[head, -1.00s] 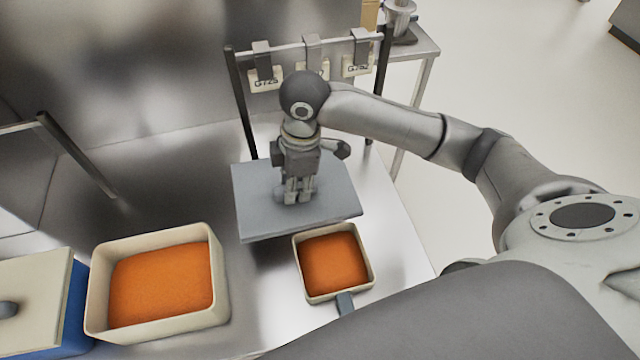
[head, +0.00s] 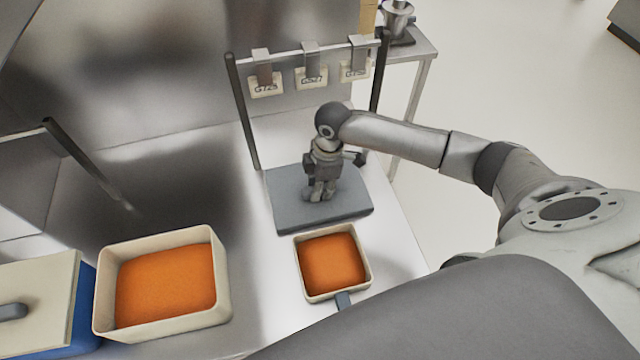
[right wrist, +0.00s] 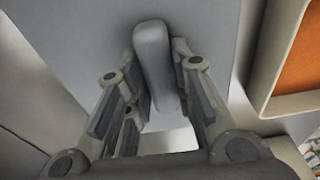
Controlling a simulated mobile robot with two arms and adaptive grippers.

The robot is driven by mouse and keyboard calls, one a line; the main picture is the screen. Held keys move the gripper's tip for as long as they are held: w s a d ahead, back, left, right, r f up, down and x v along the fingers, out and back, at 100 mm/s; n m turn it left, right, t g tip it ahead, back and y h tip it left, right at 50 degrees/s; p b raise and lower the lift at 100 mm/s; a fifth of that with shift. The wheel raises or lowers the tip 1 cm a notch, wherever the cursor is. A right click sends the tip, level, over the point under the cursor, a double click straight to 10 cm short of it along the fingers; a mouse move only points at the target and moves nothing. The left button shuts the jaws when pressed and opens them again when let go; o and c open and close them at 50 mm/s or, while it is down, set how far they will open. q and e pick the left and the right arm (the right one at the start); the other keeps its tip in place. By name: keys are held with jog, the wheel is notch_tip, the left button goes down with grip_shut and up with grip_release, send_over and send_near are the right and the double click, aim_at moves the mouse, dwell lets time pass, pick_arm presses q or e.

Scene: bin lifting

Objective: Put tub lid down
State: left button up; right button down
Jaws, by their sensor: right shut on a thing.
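The grey, flat, rectangular tub lid (head: 352,202) is on or just above the steel counter, behind the small orange-filled container; I cannot tell whether it touches the counter. My right gripper (head: 319,190) points down over the lid's middle. In the right wrist view, its fingers (right wrist: 157,58) are closed around the lid's upright grey handle (right wrist: 152,75). The fingers hide part of the handle in the head view. My left gripper is not in view.
A small cream container (head: 366,268) with orange contents stands in front of the lid. A larger cream tub (head: 222,300) and a blue bin (head: 84,305) with a cream lid (head: 45,300) stand left. A rail (head: 285,50) with hanging tags rises behind. The counter (head: 200,185) left of the lid is clear.

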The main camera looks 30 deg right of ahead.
jog(key=shift+f, duration=0.1)
jog(key=c, duration=1.3)
grip_release()
jog(key=shift+o, duration=0.2)
notch_tip(320, 180, up, 12)
jog(key=d+b, duration=0.1)
jog(key=shift+s+d, duration=0.2)
jog(key=shift+s, duration=0.05)
